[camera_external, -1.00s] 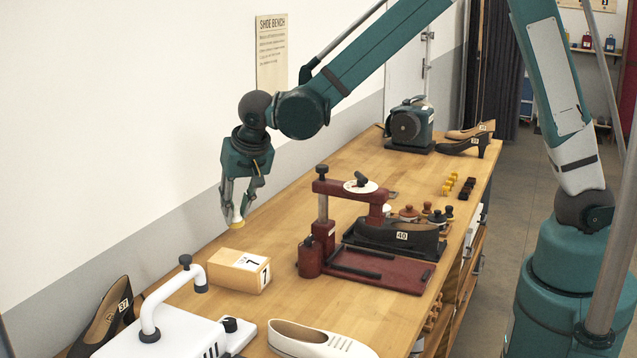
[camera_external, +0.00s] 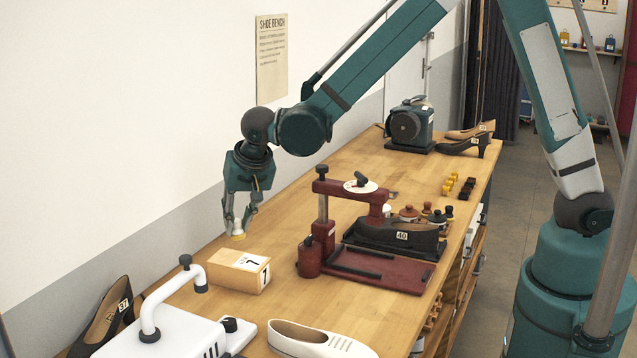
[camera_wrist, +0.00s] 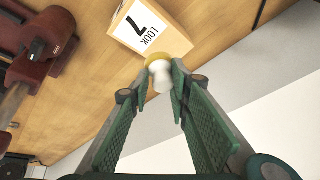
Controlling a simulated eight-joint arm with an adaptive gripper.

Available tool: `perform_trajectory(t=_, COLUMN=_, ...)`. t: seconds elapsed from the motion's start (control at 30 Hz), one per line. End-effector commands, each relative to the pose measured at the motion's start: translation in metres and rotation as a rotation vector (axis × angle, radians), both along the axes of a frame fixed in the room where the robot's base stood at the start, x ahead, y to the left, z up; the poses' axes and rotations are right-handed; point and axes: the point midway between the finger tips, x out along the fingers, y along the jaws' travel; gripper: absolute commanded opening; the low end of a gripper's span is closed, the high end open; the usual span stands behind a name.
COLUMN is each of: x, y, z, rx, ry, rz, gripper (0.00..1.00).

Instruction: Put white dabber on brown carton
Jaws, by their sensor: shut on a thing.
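My gripper (camera_external: 236,226) is shut on the white dabber (camera_external: 238,236), which has a white handle and a yellowish pad at its lower end. The dabber also shows between my fingers in the wrist view (camera_wrist: 161,76). The brown carton (camera_external: 229,273) is a small box on the bench with a white label marked 7. In the outside view the dabber hangs just behind the carton's far edge, a little above its height. In the wrist view the carton (camera_wrist: 181,22) lies right beyond the dabber's pad, which overlaps its edge in the picture. I cannot tell whether they touch.
A dark red shoe press (camera_external: 372,268) stands right of the carton with a black shoe on it. A white machine with a curved arm (camera_external: 165,330) and a white shoe (camera_external: 315,342) are in front. The wall runs close behind. Bare bench lies behind the carton.

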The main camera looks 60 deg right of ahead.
Motion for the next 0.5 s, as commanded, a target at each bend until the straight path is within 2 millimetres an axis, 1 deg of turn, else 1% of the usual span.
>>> perform_trajectory(t=0.03, x=0.001, y=0.000, z=-0.007, rx=0.000, ry=0.000, rz=0.000, gripper=0.07)
perform_trajectory(t=0.1, x=0.000, y=0.000, z=-0.014, rx=0.000, ry=0.000, rz=0.000, gripper=0.07)
perform_trajectory(t=0.2, x=0.000, y=0.000, z=-0.020, rx=0.000, ry=0.000, rz=0.000, gripper=0.07)
perform_trajectory(t=0.5, x=0.000, y=0.000, z=-0.022, rx=0.000, ry=0.000, rz=0.000, gripper=0.07)
